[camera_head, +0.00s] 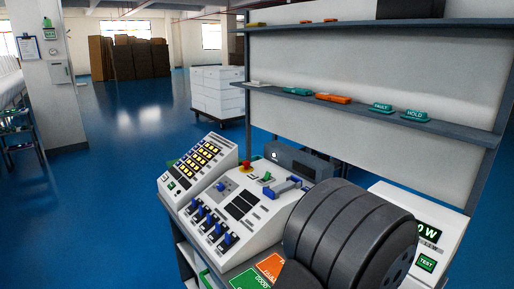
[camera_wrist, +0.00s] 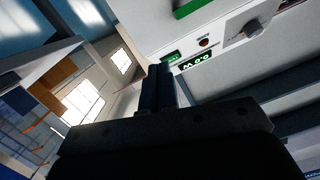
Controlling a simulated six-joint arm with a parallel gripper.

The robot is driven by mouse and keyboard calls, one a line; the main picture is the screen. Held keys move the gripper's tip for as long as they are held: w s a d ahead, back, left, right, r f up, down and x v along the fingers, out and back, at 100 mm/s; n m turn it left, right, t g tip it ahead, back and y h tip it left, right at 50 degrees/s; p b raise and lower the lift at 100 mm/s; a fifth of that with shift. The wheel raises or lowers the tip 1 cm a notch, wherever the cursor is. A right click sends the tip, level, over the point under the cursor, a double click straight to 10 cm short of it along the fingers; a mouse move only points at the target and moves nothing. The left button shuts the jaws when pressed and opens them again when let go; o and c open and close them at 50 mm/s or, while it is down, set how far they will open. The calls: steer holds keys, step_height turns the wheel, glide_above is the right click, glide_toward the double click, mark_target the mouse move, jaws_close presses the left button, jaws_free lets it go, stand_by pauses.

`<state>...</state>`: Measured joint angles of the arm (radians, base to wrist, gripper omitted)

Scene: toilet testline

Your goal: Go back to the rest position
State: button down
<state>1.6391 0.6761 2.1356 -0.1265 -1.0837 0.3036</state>
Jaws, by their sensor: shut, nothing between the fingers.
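My gripper (camera_wrist: 160,72) shows in the wrist view as a dark silhouette, its two fingers together, with nothing visible between them. It points up past a white device panel with a small green display (camera_wrist: 197,61) and a round knob (camera_wrist: 252,28). In the head view my own dark grey arm fills the lower right, in front of the test bench, and my gripper is not visible there. The bench carries a white control console (camera_head: 240,205) with blue switches and a sloped panel of yellow buttons (camera_head: 200,157).
A shelf (camera_head: 350,105) with teal and orange pieces stands behind the bench. A white display unit (camera_head: 425,222) sits at the right, partly hidden by my arm. Orange and green mats (camera_head: 270,265) lie at the bench front. Blue floor (camera_head: 110,215) is open at the left.

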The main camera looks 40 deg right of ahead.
steer(key=w+d+f+m, duration=0.1)
steer(key=d+m, duration=0.1)
steer(key=m, duration=0.1)
steer(key=w+d+f+m, duration=0.2)
steer(key=m, duration=0.1)
steer(key=w+d+f+m, duration=0.2)
steer(key=m, duration=0.1)
steer(key=shift+w+d+f+h, duration=0.1)
steer(key=shift+d+f+h, duration=0.1)
steer(key=shift+d+h, duration=0.15)
steer(key=w+d+m, duration=0.3)
steer(key=w+d+f+m+h, duration=0.1)
steer(key=m, duration=0.1)
steer(key=shift+w+d, duration=0.3)
steer(key=shift+w, duration=0.05)
steer(key=shift+s+f+m, duration=0.2)
steer(key=shift+s+m, duration=0.5)
steer(key=shift+s+f+n, duration=0.1)
steer(key=shift+n, duration=0.3)
steer(key=shift+s+f+n+t+y, duration=0.2)
steer(key=shift+s+n+t+y, duration=0.15)
steer(key=shift+s+t, duration=0.15)
